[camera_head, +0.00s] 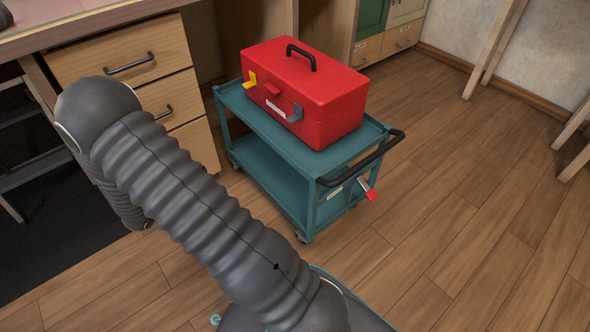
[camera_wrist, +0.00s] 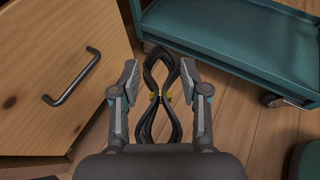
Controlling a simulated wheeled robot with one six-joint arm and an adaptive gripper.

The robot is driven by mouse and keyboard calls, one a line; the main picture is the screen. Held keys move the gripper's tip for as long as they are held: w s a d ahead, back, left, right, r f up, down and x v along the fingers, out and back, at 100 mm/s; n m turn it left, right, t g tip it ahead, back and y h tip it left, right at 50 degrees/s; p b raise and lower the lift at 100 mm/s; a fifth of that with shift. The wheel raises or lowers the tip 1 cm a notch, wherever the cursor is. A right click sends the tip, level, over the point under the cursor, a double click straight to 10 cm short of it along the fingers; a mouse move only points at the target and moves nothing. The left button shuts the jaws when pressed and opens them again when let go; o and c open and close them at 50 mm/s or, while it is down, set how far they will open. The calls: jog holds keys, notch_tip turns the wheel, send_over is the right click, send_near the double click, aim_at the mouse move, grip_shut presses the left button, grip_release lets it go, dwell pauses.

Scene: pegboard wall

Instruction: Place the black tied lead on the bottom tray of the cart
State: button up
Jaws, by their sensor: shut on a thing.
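The black tied lead (camera_wrist: 159,73) is a looped bundle with a yellow tie at its middle. In the wrist view it lies between the fingers of my gripper (camera_wrist: 160,88), which is shut on it. The teal cart (camera_head: 262,190) stands in the middle of the head view, with a bottom tray (camera_head: 280,182) that looks bare where it shows. The cart also shows at the upper right of the wrist view (camera_wrist: 235,30), beyond the lead and apart from it. My gripper and the lead are hidden in the head view behind my arm.
A red toolbox (camera_head: 310,95) sits on the cart's top tray. The cart has a black handle (camera_head: 365,158) at its right end. A wooden drawer unit (camera_head: 130,65) stands left of the cart, and its drawer front is close left of my gripper. Floor (camera_head: 450,200) to the right is clear.

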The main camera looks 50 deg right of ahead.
jog(key=s+f+m+g+h, duration=0.1)
jog(key=s+f+m+g, duration=0.6)
jog(key=f, duration=0.3)
jog(key=n, duration=0.1)
send_over(294, 174)
jog(key=shift+s+d+r, duration=0.1)
jog(key=shift+d, duration=0.05)
jog(key=shift+f+b, duration=0.65)
jog(key=shift+f, duration=1.15)
jog(key=o, duration=1.2)
jog(key=shift+f, duration=0.15)
jog(key=shift+c, duration=0.2)
